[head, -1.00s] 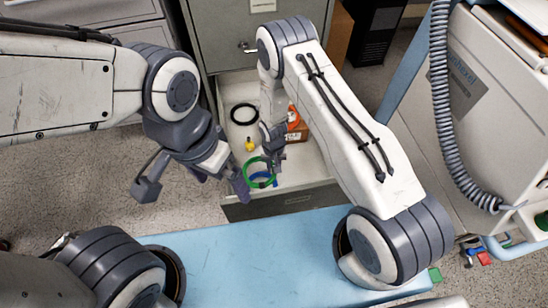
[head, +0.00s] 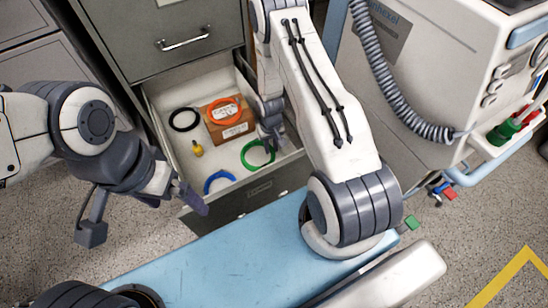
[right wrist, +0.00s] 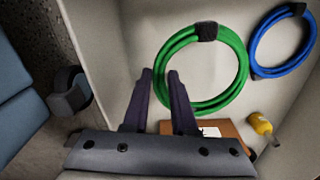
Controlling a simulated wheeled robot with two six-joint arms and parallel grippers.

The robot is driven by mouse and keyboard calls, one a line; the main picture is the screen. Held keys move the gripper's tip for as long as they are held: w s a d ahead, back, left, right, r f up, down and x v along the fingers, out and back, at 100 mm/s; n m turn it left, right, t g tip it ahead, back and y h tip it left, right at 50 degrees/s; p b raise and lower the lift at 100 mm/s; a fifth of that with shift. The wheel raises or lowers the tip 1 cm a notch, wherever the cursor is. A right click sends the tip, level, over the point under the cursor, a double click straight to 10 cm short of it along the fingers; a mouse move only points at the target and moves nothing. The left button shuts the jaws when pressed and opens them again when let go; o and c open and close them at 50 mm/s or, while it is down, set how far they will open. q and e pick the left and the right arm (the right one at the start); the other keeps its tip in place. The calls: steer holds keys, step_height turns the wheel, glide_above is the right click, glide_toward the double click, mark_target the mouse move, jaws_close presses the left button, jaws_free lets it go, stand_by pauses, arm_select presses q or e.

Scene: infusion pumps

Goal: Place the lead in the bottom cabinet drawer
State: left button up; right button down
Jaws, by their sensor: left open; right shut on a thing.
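The grey cabinet has a drawer (head: 293,165) pulled open towards the blue surface. A coiled green lead (head: 246,163) is inside the drawer's outline, towards its right side. My right gripper (head: 272,140) is shut on the green lead's edge; in the right wrist view the green lead (right wrist: 240,88) passes at the fingertips (right wrist: 160,78). I cannot tell whether the lead touches the drawer floor. A coiled blue lead (head: 218,174) lies in the drawer near its front, and shows in the right wrist view (right wrist: 258,40). My left gripper (head: 172,193) is open and empty, left of the drawer front.
The drawer also holds a black coil (head: 173,122), a brown box (head: 236,134) with an orange coil (head: 212,114) on it, and a yellow item (head: 197,149). A shut drawer with a handle (head: 185,42) is above. A white machine (head: 400,100) stands right.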

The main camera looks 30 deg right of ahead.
steer(key=shift+d+f+b, duration=0.65)
steer(key=shift+f, duration=0.35)
step_height(320, 180, down, 5)
steer(key=b, duration=0.3)
steer(key=shift+f, duration=0.15)
steer(key=c, duration=0.7)
jaws_free()
